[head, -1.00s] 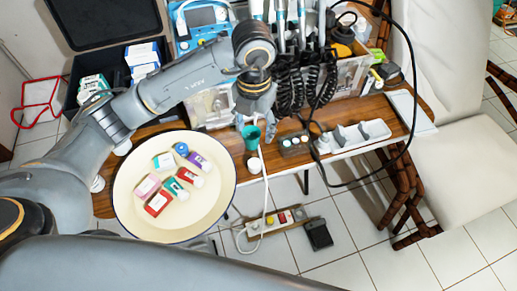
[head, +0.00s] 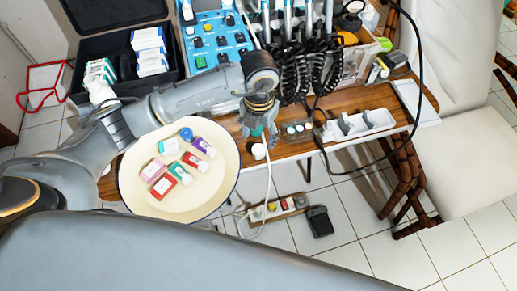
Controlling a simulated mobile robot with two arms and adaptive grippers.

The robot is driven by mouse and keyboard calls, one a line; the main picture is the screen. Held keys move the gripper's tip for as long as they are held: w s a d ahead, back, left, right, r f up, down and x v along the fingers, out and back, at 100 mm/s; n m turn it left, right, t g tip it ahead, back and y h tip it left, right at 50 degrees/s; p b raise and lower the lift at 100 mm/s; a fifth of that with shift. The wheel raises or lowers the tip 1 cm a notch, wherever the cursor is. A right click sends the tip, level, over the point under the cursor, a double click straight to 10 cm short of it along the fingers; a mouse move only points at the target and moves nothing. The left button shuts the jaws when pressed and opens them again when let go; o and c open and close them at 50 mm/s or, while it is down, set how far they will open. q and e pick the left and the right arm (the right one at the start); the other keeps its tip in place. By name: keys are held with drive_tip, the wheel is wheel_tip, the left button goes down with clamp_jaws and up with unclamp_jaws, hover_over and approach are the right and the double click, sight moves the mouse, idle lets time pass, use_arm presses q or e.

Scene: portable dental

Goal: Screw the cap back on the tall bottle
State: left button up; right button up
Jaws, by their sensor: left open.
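My left gripper (head: 259,134) points down over the front edge of the wooden table, with its fingers apart. A small green thing (head: 257,130) shows between or behind its fingers, partly hidden; I cannot tell whether they touch it. A small white round piece (head: 259,151) is just below the fingertips in the picture; I cannot tell whether it is the cap. A white bottle-like thing (head: 101,92) stands behind my left arm at the left, partly hidden. I cannot tell which thing is the tall bottle. My right gripper is not in view.
A round cream tray (head: 137,187) holds several small boxes and a blue round piece (head: 186,134). A blue control panel (head: 216,37), black coiled cables (head: 296,72) and a white holder (head: 362,122) crowd the table. A power strip (head: 279,207) lies on the floor.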

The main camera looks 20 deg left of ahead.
sight(259, 149)
use_arm(q)
drive_tip(key=f, duration=0.3)
drive_tip(key=f+p, duration=0.1)
drive_tip(key=shift+s+f, duration=0.15)
drive_tip(key=shift+s, duration=0.1)
drive_tip(key=shift+w+f, duration=0.1)
drive_tip(key=shift+f, duration=0.4)
drive_tip(key=c, duration=0.8)
drive_tip(key=shift+c, duration=0.2)
drive_tip(key=shift+r, duration=0.15)
